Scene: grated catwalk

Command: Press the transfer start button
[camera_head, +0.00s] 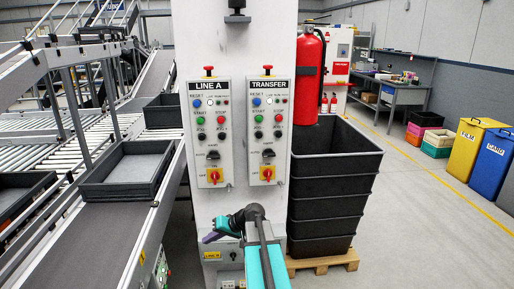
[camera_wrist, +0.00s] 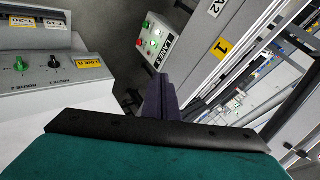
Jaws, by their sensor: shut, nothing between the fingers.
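The TRANSFER panel (camera_head: 267,157) is the right one of two white panels on the grey column. Its green START button (camera_head: 259,118) sits below the blue RESET button (camera_head: 257,101) and left of the red STOP button (camera_head: 279,118). My gripper (camera_head: 208,238) is low in front of the column, well below the panel and apart from the button, pointing left. In the wrist view the dark purple fingers (camera_wrist: 158,85) are shut and empty. The TRANSFER panel does not show in the wrist view.
The similar LINE A panel (camera_head: 209,160) is close on the left. A fire extinguisher (camera_head: 308,75) and stacked black crates (camera_head: 335,185) stand right of the column; a conveyor (camera_head: 105,235) runs left. The wrist view shows a grey box with a green knob (camera_wrist: 20,64).

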